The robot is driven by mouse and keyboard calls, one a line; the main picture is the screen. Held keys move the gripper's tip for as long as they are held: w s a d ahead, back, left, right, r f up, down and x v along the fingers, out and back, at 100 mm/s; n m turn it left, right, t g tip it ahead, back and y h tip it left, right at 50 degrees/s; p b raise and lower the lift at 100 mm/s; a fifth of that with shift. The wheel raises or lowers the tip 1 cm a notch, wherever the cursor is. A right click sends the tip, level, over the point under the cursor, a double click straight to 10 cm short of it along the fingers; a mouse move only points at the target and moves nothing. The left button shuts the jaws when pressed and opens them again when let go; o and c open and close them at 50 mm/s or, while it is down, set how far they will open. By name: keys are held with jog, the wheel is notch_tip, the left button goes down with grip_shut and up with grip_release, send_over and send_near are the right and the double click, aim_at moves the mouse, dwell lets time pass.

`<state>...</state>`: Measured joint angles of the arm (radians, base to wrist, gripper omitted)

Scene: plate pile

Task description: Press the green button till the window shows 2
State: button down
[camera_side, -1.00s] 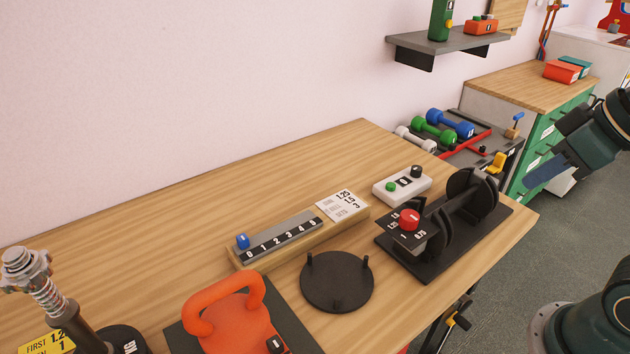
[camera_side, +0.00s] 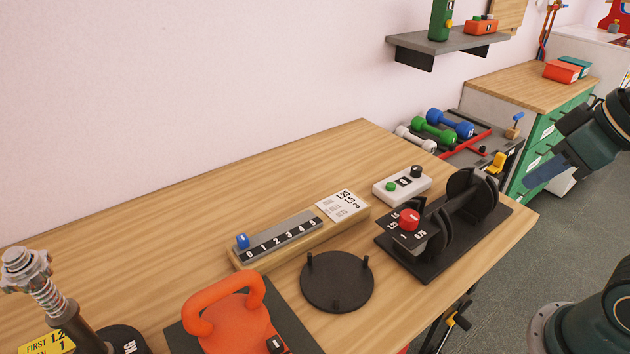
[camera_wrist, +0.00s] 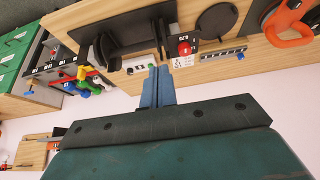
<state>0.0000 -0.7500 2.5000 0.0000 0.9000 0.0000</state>
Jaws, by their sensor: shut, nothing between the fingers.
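The green button (camera_side: 391,187) sits on a white box (camera_side: 421,187) on the wooden table. The box has a small dark window (camera_side: 404,181) in its middle and a black knob (camera_side: 416,171) at the far end. The digit in the window is too small to read. In the wrist view the white box (camera_wrist: 138,66) shows just beyond the fingertips, partly hidden by them. My gripper (camera_wrist: 155,70) is shut and empty. In the side view its blue-grey fingers (camera_side: 541,172) are in the air at the right, well apart from the box.
A black dumbbell stand (camera_side: 440,262) with a red knob (camera_side: 409,219) stands just in front of the box. A numbered slider board (camera_side: 285,243), a black round plate (camera_side: 337,284) and an orange kettlebell (camera_side: 230,325) lie to the left. The table behind is clear.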

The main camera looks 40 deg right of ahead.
jog(key=shift+w, duration=0.1)
dwell(0.5)
jog(key=m+t+h, duration=0.3)
jog(key=m+h, duration=0.1)
jog(key=m, duration=1)
send_over(392, 188)
notch_tip(392, 188, down, 12)
jog(key=shift+f, duration=0.15)
jog(key=shift+f, duration=4.3)
